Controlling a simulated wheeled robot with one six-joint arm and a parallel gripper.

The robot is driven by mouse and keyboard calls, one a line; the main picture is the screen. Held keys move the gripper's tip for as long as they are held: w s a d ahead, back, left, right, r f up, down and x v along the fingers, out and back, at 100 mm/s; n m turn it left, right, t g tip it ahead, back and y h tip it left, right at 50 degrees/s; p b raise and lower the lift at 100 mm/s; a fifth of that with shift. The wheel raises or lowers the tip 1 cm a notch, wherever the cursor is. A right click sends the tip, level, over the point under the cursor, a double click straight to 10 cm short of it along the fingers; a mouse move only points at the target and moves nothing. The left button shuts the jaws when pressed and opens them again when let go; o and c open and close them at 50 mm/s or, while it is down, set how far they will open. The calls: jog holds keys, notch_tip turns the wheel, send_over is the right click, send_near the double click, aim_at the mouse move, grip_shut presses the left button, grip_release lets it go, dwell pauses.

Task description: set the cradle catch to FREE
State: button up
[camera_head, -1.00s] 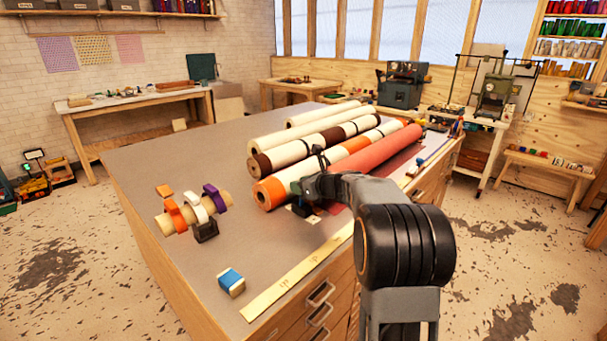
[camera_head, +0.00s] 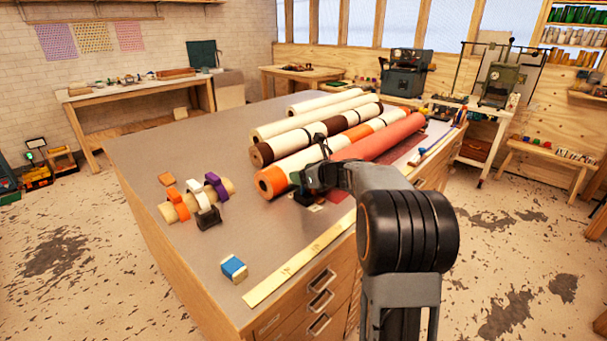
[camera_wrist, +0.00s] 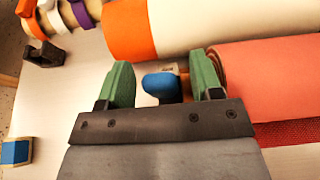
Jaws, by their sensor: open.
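My gripper (camera_head: 312,182) is at the near end of the foil rolls, low over the bench top. In the wrist view my gripper (camera_wrist: 163,80) has its two green fingers apart. A blue rounded knob (camera_wrist: 160,86) with a tan part beside it shows between the fingers, with visible gaps on both sides. It looks like the cradle catch, but its setting cannot be read. The orange-and-cream roll (camera_wrist: 131,30) lies beyond the fingers, and the red roll (camera_wrist: 270,72) lies to the right. In the head view my arm hides most of the catch area.
A short tan roll with orange, white and purple clips (camera_head: 190,205) lies left on the grey bench top (camera_head: 160,150). A blue-and-cream block (camera_head: 233,268) and a yellow strip (camera_head: 290,270) lie near the front edge. Cream rolls (camera_head: 310,112) lie behind. The bench's left side is mostly clear.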

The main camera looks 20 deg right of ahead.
jog(key=v, duration=1.3)
jog(key=shift+s, duration=0.2)
jog(key=shift+r, duration=0.1)
